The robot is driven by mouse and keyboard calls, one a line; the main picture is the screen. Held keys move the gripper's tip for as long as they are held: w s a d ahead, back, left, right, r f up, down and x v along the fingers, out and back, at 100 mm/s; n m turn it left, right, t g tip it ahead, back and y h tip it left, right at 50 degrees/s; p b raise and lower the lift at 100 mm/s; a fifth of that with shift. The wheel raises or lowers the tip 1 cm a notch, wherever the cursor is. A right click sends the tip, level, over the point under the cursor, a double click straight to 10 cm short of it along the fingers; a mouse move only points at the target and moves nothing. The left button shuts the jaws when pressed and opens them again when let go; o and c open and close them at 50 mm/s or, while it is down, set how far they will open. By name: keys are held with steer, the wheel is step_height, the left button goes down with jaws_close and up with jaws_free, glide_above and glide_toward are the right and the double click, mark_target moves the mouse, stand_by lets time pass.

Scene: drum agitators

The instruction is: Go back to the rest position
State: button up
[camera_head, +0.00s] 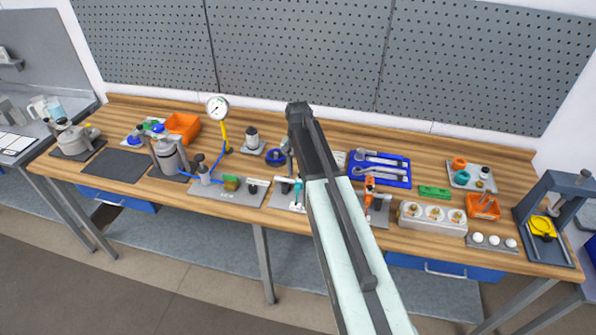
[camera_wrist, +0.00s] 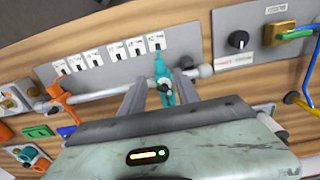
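My gripper (camera_wrist: 160,78) shows in the wrist view with its two grey fingers apart. A teal valve lever (camera_wrist: 163,72) shows in the gap between them, with space visible on both sides; I cannot tell how near in depth it is. The lever sits on a grey pipe over a panel (camera_wrist: 110,50) with labelled switches. An orange lever (camera_wrist: 62,100) is on the same pipe to the left. In the head view the teal lever (camera_head: 298,190) shows left of my arm and the orange lever (camera_head: 369,186) right of it. My arm hides the gripper there.
The wooden bench is crowded. A pressure gauge (camera_head: 217,108) on a yellow stem, a grey canister (camera_head: 168,157) and an orange bin (camera_head: 183,126) stand left. A blue tool tray (camera_head: 392,171), white block (camera_head: 432,218) and dark press (camera_head: 550,215) stand right. A pegboard wall (camera_head: 290,50) stands behind.

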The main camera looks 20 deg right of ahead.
steer(key=shift+r, duration=0.2)
stand_by(0.3)
steer(key=s+a+f+n+b, duration=0.3)
steer(key=s+a+f+b, duration=0.1)
steer(key=s, duration=0.5)
steer(key=s+a+f+n+b, duration=0.3)
steer(key=s+a+f+b, duration=0.1)
steer(key=s, duration=0.5)
steer(key=shift+s+a+f+b, duration=0.15)
steer(key=shift+s+a+b, duration=0.1)
steer(key=shift+a+b, duration=0.15)
stand_by(0.4)
